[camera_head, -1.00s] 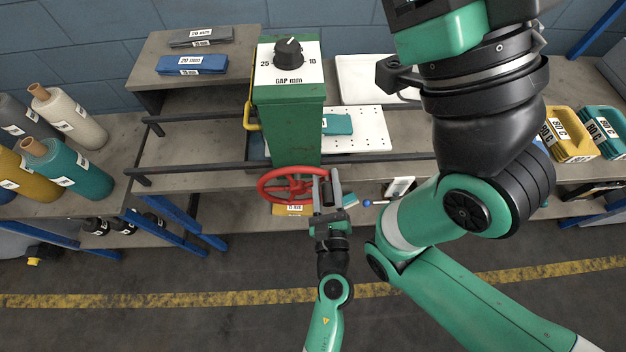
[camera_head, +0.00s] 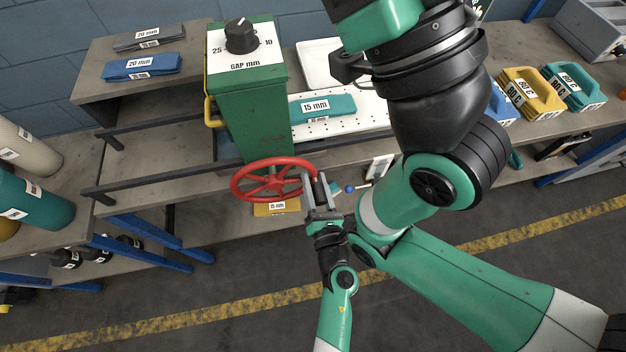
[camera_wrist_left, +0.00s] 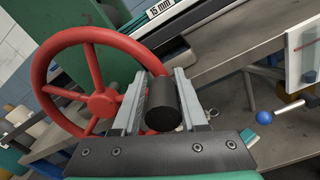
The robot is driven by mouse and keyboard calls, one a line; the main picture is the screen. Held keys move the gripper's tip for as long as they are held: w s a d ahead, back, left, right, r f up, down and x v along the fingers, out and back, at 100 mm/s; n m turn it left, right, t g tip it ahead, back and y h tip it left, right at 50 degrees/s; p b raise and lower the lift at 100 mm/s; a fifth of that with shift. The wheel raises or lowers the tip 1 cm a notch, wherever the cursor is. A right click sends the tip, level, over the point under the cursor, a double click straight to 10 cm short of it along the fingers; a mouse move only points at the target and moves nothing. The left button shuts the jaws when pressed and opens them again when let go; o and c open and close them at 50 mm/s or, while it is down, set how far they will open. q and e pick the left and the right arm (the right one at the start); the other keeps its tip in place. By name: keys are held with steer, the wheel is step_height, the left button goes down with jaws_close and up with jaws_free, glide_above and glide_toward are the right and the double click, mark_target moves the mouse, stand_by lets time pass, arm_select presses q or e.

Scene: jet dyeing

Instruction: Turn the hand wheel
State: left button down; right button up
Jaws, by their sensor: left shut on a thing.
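The red hand wheel (camera_head: 272,180) is on the front of the green machine box (camera_head: 250,105). In the left wrist view, its rim and spokes (camera_wrist_left: 97,100) fill the left side. A black cylindrical handle (camera_wrist_left: 163,103) stands out at the wheel's right side. My left gripper (camera_head: 318,193) is shut on this handle, with one finger on each side of it (camera_wrist_left: 160,100). On top of the box, a black knob (camera_head: 241,37) sits over a plate marked "GAP mm", with 25 on the left and 10 on the right. My right gripper is not in view.
A teal block marked 15 mm (camera_head: 322,107) lies on a white perforated tray (camera_head: 372,108). Blue and grey 20 mm blocks (camera_head: 141,67) lie on the left shelf. Yellow and teal 80 C pieces (camera_head: 527,90) stand at right. A large green arm link of mine covers the centre right.

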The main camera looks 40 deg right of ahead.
arm_select(q)
steer(key=shift+s+d+f+m, duration=0.1)
steer(key=shift+d+f+m, duration=0.05)
steer(key=shift+f+m, duration=0.2)
steer(key=c, duration=0.9)
jaws_free()
steer(key=o, duration=0.4)
steer(key=shift+d, duration=0.1)
steer(key=shift+c, duration=0.2)
steer(key=shift+s, duration=0.1)
steer(key=p+v, duration=0.5)
steer(key=v, duration=0.6)
steer(key=shift+s+a, duration=0.2)
